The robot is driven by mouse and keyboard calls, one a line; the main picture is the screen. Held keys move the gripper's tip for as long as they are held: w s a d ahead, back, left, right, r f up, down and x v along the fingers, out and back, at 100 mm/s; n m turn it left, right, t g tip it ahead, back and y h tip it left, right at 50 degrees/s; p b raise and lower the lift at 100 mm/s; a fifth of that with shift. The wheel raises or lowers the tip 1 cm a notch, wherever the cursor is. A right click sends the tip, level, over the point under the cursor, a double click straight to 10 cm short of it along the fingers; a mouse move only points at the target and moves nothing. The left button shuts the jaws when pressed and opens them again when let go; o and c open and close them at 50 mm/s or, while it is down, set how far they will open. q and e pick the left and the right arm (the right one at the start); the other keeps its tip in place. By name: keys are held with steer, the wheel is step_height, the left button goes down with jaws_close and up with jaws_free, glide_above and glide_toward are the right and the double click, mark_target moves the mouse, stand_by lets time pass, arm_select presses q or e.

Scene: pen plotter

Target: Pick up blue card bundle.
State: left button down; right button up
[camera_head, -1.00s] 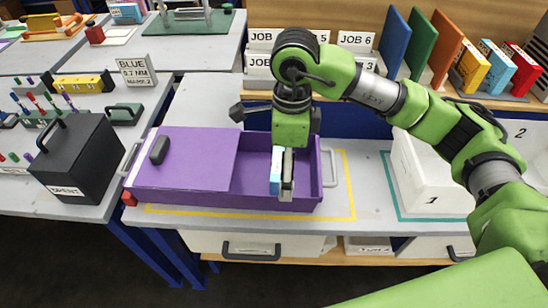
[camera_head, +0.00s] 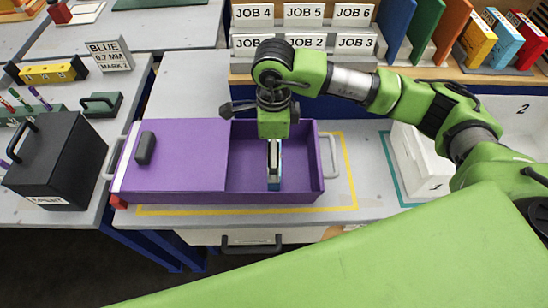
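A narrow blue-and-white bundle (camera_head: 274,186), which looks like the blue card bundle, stands upright in the open right part of the purple box (camera_head: 308,160). My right gripper (camera_head: 273,166) points straight down into that part, directly over the bundle. Its fingers are seen edge-on and overlap the bundle, hiding much of it. I cannot tell whether they are closed on it or lie around it. The purple lid (camera_head: 190,155) covers the left part of the box. My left gripper is not in view.
Yellow, blue and red boxes (camera_head: 503,42) and coloured boards (camera_head: 427,30) stand on the back shelf beside white JOB bins (camera_head: 303,42). A white bin (camera_head: 412,165) is to the right. A black box (camera_head: 54,160) is to the left.

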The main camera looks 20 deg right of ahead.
steer(key=shift+f, duration=0.25)
step_height(320, 180, down, 4)
steer(key=shift+s+f+p, duration=0.1)
steer(key=shift+f+p, duration=0.05)
steer(key=shift+p, duration=0.7)
steer(key=shift+f, duration=0.25)
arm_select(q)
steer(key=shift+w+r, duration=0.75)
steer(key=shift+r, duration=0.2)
arm_select(e)
steer(key=c, duration=1)
